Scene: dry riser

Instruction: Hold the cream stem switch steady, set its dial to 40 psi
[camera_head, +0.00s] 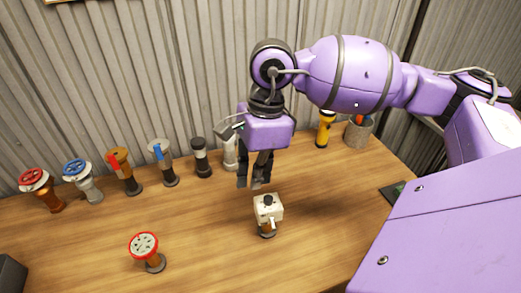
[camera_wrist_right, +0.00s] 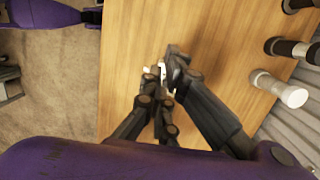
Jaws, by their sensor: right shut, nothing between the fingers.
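The cream stem switch (camera_head: 264,216) stands upright on the table on a short brown stem with a dark base, and a dark knob (camera_head: 268,201) sits on its top. I cannot read any dial marks at this size. My right gripper (camera_head: 252,187) points down just behind and above the switch, its fingers shut and empty. In the right wrist view the fingers (camera_wrist_right: 165,78) hide most of the switch; only a small pale bit shows between them. My left gripper is in neither view.
A red-wheeled riser (camera_head: 154,262) stands to the front left on the wooden table (camera_head: 205,230). Several other valves, including a blue-wheeled one (camera_head: 88,188), line the back by the corrugated wall. A yellow flashlight (camera_head: 325,128) and a grey cup (camera_head: 357,134) stand at back right.

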